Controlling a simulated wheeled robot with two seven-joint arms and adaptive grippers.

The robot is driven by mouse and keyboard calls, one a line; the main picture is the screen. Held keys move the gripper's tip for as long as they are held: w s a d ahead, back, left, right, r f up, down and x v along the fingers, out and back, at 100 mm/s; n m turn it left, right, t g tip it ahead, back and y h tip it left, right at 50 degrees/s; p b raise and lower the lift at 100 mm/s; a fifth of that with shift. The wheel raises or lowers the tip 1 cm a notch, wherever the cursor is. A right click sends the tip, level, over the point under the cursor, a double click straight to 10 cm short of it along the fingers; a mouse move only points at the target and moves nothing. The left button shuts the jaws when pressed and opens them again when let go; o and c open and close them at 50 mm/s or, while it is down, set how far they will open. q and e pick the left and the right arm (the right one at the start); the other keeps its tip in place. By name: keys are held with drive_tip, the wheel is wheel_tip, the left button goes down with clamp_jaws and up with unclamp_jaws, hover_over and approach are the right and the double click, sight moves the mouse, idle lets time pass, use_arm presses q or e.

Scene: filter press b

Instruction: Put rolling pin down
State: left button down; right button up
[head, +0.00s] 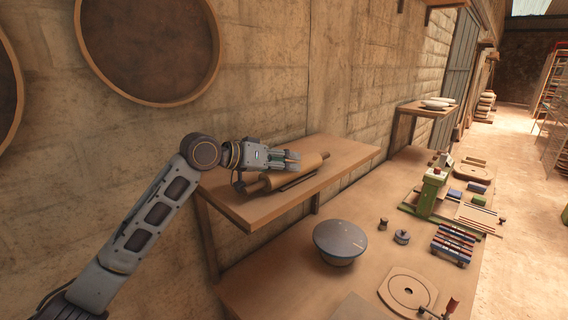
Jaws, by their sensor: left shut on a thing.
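The wooden rolling pin (300,168) lies lengthwise on the raised wooden shelf (345,155) against the wall. Its near handle points toward the lower left. My left gripper (290,158) reaches in from the left at the pin and is shut on it, with the fingers around its upper side. The fingers hide part of the pin. The pin looks to be at the shelf surface; I cannot tell whether its full weight rests there. My right gripper is not in view.
Below the shelf, a workbench (290,277) holds a grey dome-topped round thing (340,240), a round wooden plate (408,291), small weights (402,237), a green press (428,190) and a rack of coloured bars (453,243). The right end of the shelf is clear.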

use_arm(q)
drive_tip(key=c, duration=1.1)
unclamp_jaws()
drive_tip(key=shift+f, duration=0.1)
drive_tip(key=shift+c, duration=0.2)
drive_tip(key=o, duration=0.4)
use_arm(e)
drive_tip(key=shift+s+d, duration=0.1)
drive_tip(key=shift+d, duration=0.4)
use_arm(q)
drive_tip(key=shift+o, duration=0.2)
